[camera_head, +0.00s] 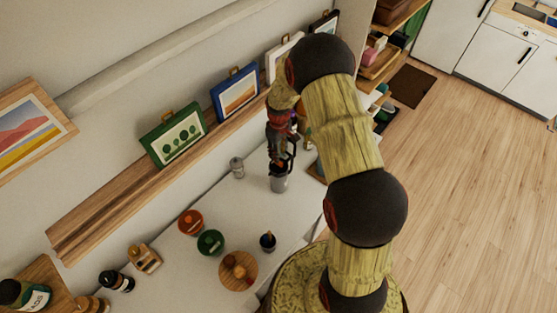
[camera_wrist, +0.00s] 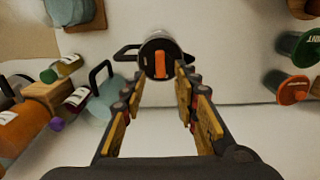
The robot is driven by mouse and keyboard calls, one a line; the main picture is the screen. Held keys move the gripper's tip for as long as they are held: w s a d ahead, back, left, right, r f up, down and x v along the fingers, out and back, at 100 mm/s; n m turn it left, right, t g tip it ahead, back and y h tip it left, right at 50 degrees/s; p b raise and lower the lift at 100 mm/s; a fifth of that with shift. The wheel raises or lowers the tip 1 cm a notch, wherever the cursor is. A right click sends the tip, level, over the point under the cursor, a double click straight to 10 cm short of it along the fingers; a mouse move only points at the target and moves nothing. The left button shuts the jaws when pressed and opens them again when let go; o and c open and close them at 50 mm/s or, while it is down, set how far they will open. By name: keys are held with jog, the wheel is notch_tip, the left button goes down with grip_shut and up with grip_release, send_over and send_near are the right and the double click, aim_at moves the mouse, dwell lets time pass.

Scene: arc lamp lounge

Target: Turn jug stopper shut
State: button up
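The jug (camera_wrist: 148,68) is in the upper middle of the wrist view, seen from above. It has a dark round lid, a pale body and a black handle (camera_wrist: 125,53) on its left. The orange stopper bar (camera_wrist: 161,65) lies across the lid, running up and down in the picture. My gripper (camera_wrist: 163,83) is open; its yellow-padded fingers stand apart, with the lid beyond their tips, and hold nothing. In the head view the jug's grey body (camera_head: 279,184) shows below my gripper (camera_head: 281,165) on the white counter.
In the wrist view a pale-blue vessel (camera_wrist: 106,98) with a black handle and several bottles stand left; a green jar (camera_wrist: 299,46) and red-orange jar (camera_wrist: 292,90) lie right. In the head view a grey shaker (camera_head: 237,167) stands left of the jug, below the picture ledge (camera_head: 150,190).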

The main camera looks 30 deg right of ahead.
aim_at(279, 164)
jog(key=shift+f+p, duration=0.6)
jog(key=shift+f, duration=2.45)
jog(key=shift+c, duration=1.1)
grip_shut()
